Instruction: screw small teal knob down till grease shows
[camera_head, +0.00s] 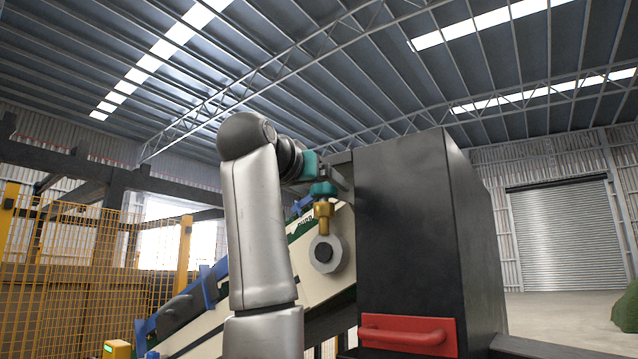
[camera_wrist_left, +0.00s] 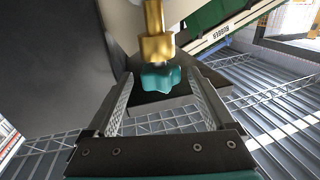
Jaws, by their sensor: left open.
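The small teal knob (camera_head: 323,188) sits on top of a brass fitting (camera_head: 323,215), beside a dark machine housing. In the left wrist view the knob (camera_wrist_left: 160,78) is a lobed star shape at the end of the brass stem (camera_wrist_left: 156,40). My left gripper (camera_head: 338,177) reaches over from the left at the knob's height. In the left wrist view my left gripper (camera_wrist_left: 160,82) is open, with one finger on each side of the knob and a gap on both sides. No grease is visible. My right gripper is not in view.
The tall black housing (camera_head: 405,235) with a red handle (camera_head: 408,334) stands close to the right of the knob. A round grey bearing end (camera_head: 326,253) is just below the fitting. A cream conveyor frame (camera_head: 205,325) slopes down left. Yellow mesh fencing (camera_head: 75,255) stands behind.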

